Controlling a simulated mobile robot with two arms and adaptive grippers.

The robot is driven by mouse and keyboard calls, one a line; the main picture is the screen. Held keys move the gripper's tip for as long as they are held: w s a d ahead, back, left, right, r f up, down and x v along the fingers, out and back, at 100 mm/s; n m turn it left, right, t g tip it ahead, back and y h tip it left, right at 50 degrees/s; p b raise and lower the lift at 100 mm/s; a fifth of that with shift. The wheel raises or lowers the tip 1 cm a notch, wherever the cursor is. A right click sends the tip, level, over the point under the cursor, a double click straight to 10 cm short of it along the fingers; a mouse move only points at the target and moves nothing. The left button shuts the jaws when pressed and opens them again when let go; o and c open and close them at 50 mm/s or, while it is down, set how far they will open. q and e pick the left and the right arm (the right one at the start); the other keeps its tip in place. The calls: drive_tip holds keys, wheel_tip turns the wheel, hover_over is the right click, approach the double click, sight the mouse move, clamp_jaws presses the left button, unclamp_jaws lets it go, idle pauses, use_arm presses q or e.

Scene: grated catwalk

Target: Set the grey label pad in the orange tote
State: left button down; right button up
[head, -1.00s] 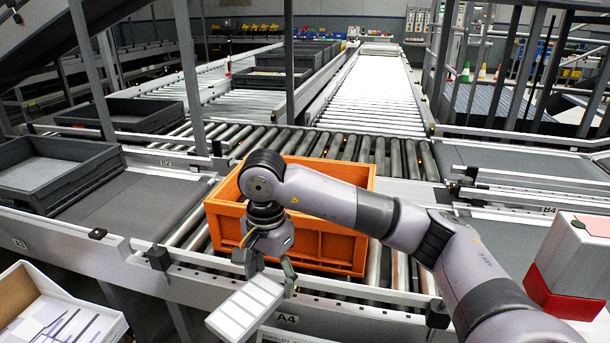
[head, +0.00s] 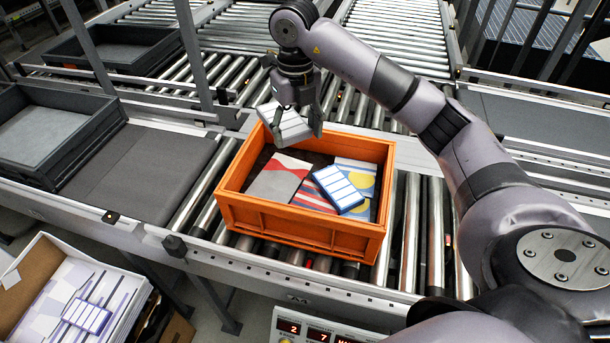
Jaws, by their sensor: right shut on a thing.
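My right gripper (head: 297,118) is shut on the grey label pad (head: 287,127), a small block with white labels on its face. The pad is tilted and held in the air at the back left of the orange tote, overlapping its far rim in the picture. The orange tote (head: 300,229) stands open on the rollers. In it lie a grey, white and red flat item (head: 277,180), a blue label pad with white labels (head: 339,188) and other colourful flat items. My left gripper is not in view.
Dark grey totes (head: 105,145) stand on the conveyors at the left. A display panel (head: 318,328) is at the bottom. Bare rollers (head: 408,225) lie right of the orange tote.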

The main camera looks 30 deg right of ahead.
sight(299, 197)
wheel_tip(299, 197, down, 19)
drive_tip(key=shift+s+r+p, duration=0.1)
drive_tip(key=shift+r+p, duration=0.1)
drive_tip(key=shift+p, duration=1)
drive_tip(key=o, duration=0.8)
drive_tip(key=shift+f, duration=0.15)
drive_tip(key=shift+o, duration=0.8)
